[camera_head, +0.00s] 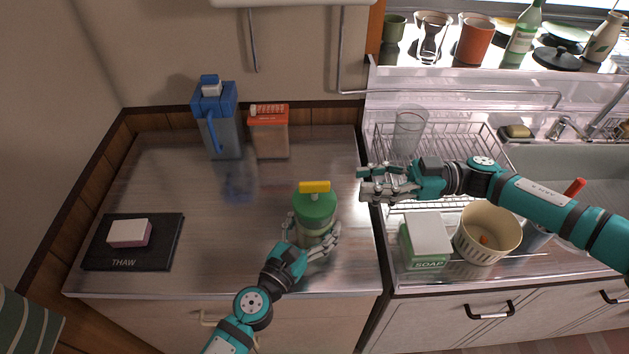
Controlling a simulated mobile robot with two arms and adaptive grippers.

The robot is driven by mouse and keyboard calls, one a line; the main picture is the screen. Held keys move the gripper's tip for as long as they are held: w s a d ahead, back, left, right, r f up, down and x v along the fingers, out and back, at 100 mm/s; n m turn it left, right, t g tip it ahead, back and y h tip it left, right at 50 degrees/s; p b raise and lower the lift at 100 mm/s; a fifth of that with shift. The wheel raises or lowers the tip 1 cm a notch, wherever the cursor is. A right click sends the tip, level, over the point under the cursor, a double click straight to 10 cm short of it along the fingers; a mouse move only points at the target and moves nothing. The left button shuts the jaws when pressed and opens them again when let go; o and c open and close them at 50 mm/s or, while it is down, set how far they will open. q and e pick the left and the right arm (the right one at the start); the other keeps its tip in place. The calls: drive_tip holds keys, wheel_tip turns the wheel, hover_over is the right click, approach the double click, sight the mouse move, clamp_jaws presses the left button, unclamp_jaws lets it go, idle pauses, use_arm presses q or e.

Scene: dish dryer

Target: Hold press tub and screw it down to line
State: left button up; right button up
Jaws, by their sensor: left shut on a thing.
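The press tub (312,238) stands upright on the metal counter in the head view. It has a green lid (315,208) with a yellow screw handle (315,187) on top. My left gripper (312,246) is shut on the tub, with fingers on both sides of its lower body. The line on the tub is too small to make out. My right gripper (366,184) is to the right of the tub and apart from it, at the left edge of the dish rack (440,140). I cannot tell whether it is open or shut.
A blue-lidded jug (219,130) and an orange-topped container (270,136) stand at the back. A black THAW board (157,255) bears a white-and-pink block (129,233) at left. A soap box (426,242) and cream basket (487,236) stand at right. The counter's middle left is clear.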

sight(314, 182)
drive_tip(key=a, duration=1)
drive_tip(key=shift+a, duration=0.3)
clamp_jaws()
